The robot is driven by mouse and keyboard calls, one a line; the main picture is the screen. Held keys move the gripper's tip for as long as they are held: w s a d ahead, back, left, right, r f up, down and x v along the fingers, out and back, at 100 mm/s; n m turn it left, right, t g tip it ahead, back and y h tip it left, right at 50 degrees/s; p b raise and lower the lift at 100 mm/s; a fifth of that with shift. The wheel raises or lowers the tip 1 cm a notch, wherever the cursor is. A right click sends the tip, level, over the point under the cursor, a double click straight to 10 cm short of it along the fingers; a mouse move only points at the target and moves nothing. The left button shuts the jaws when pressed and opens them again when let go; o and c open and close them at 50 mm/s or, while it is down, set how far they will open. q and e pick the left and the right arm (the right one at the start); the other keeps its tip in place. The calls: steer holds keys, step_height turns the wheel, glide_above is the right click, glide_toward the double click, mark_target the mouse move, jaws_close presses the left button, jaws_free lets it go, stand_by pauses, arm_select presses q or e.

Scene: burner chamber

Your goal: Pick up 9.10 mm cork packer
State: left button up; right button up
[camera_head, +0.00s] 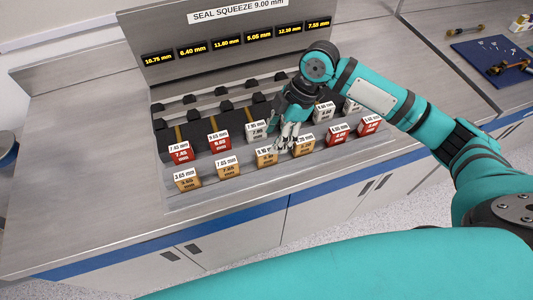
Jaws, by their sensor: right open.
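The 9.10 mm cork packer (266,158) is a small tan block with a white label. It stands upright in the front row of the rack (235,172), between other tan blocks. My right gripper (285,145) reaches down from above, with its fingertips just to the right of and close behind this block. The fingers are apart, and I cannot tell whether they touch it. The right edge of its label is partly covered by the gripper. My left gripper is not in view.
Tan blocks (229,168) (303,146), red blocks (180,152) and white blocks (256,131) stand close around. Behind rises a metal panel (165,42) with several yellow size displays. The counter (80,150) to the left is bare. A blue mat (485,50) with tools lies at the right.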

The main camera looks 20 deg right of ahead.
mark_target(268, 149)
steer(key=shift+a+f, duration=0.1)
steer(key=shift+f, duration=0.1)
steer(key=shift+s+a+f+p, duration=0.1)
steer(key=shift+a+f+p, duration=0.05)
steer(key=shift+f+p, duration=0.2)
steer(key=p+x, duration=0.1)
steer(key=x, duration=0.2)
steer(key=shift+s+a+f+p, duration=0.15)
steer(key=shift+s+a+p, duration=0.05)
steer(key=shift+p, duration=0.1)
steer(key=shift+a+f, duration=0.1)
steer(key=shift+f, duration=0.3)
steer(key=shift+c, duration=0.3)
jaws_close()
